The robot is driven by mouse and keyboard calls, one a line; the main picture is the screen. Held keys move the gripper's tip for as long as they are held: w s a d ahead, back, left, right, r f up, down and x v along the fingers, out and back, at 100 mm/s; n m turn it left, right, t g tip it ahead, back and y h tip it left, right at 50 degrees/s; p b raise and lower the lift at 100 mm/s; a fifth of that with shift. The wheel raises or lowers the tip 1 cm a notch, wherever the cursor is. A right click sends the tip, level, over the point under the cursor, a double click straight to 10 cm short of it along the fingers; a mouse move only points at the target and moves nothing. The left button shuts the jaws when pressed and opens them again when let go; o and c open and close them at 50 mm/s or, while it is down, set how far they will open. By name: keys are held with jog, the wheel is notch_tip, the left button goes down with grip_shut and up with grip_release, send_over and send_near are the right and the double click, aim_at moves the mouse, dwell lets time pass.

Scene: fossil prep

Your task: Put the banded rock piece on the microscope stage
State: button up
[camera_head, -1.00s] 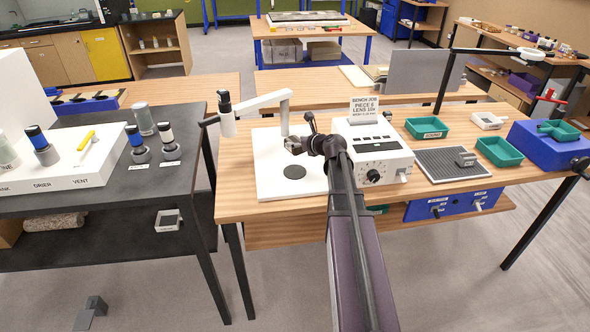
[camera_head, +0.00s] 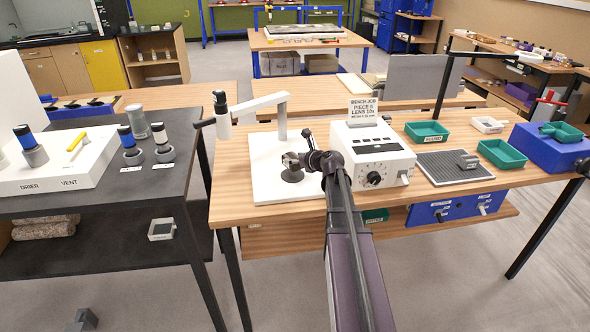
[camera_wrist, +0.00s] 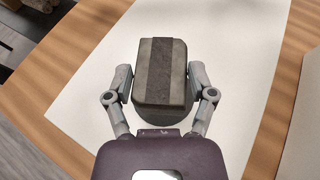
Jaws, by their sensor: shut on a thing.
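The banded rock piece (camera_wrist: 160,72) is a grey block with a darker stripe down its middle in the wrist view. My gripper (camera_wrist: 160,88) is shut on its two sides. In the head view my gripper (camera_head: 291,160) is over the dark round stage (camera_head: 291,176) on the white microscope base (camera_head: 268,186). The stage's round edge (camera_wrist: 162,117) shows just below the rock in the wrist view. Whether the rock touches the stage I cannot tell. The white microscope arm (camera_head: 262,102) stands behind it.
A white control box (camera_head: 372,150) with a card stands just right of my gripper. Green trays (camera_head: 427,132) and a dark ribbed mat (camera_head: 440,170) lie farther right. The microscope head (camera_head: 223,124) hangs at the base's left. The base's front left is bare.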

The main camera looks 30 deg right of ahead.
aim_at(297, 167)
jog(key=shift+f+b, duration=1.9)
jog(key=shift+b, duration=0.05)
jog(key=shift+f, duration=0.1)
jog(key=o, duration=1.3)
jog(key=shift+c, duration=0.2)
jog(key=shift+s+d+r+p, duration=0.1)
jog(key=shift+s+r+p, duration=0.3)
jog(key=shift+s, duration=0.15)
jog(key=p+v, duration=0.4)
jog(key=v, duration=0.6)
jog(key=shift+s+d+r, duration=0.15)
jog(key=shift+s, duration=0.2)
